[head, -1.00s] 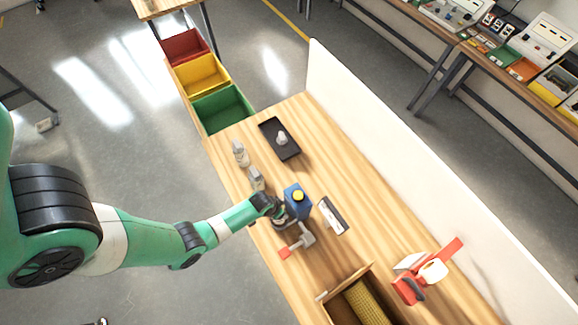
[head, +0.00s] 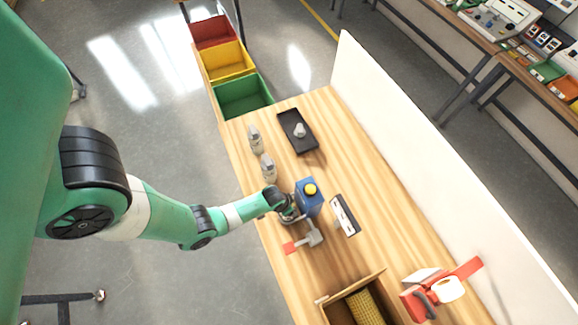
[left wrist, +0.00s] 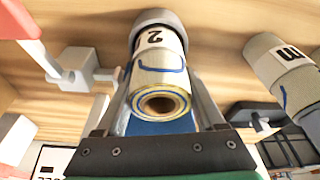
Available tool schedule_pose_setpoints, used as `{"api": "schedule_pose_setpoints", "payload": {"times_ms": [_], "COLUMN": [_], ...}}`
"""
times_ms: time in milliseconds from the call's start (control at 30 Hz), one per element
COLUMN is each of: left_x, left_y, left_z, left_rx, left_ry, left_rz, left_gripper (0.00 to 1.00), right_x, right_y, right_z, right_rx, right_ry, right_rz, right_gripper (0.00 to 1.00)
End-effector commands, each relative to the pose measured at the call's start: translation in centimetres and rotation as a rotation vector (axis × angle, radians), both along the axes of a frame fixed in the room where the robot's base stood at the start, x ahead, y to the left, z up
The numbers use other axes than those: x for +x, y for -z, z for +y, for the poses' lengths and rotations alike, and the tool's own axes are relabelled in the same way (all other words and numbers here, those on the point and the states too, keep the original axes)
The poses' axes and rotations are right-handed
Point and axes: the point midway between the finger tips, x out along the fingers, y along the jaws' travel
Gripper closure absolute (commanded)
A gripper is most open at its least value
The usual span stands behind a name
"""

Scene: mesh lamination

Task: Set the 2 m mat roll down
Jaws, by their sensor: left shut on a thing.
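A pale mat roll marked 2 (left wrist: 160,75) sits between the fingers of my left gripper (left wrist: 160,112) in the left wrist view. The gripper is shut on it, and its hollow near end faces the camera. In the head view my left gripper (head: 290,210) is low over the wooden bench, close beside a blue container with a yellow cap (head: 309,198). The held roll is mostly hidden there, so I cannot tell whether it touches the bench. Another pale roll, marked m (left wrist: 283,72), shows at the right of the wrist view. My right gripper is not in view.
Two pale rolls (head: 268,168) (head: 255,139) stand along the bench's left edge. A black tray (head: 299,138) lies behind. A grey, red-ended tool (head: 310,236) lies close in front of the gripper. A wooden box (head: 338,309) and red dispenser (head: 418,303) occupy the front.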

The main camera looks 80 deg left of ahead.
Motion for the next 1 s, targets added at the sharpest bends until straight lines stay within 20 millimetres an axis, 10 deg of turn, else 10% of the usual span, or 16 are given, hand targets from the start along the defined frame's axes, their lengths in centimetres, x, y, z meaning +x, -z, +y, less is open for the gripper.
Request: {"api": "schedule_pose_setpoints", "payload": {"times_ms": [200, 533, 1000], "left_x": [0.0, -0.1, -1.8], "left_y": [0.1, -0.9, -7.6], "left_z": [0.0, -0.1, -0.8], "left_rx": [0.0, 0.0, 0.0], "left_ry": [0.0, 0.0, 0.0], "left_rz": [0.0, -0.001, 0.0], "left_gripper": [0.0, 0.0, 0.0], "right_x": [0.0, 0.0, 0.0], "right_y": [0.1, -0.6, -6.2], "right_z": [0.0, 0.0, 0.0], "right_rx": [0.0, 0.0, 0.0], "right_ry": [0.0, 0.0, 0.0], "right_rz": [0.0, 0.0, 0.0], "right_gripper": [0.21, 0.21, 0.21]}}
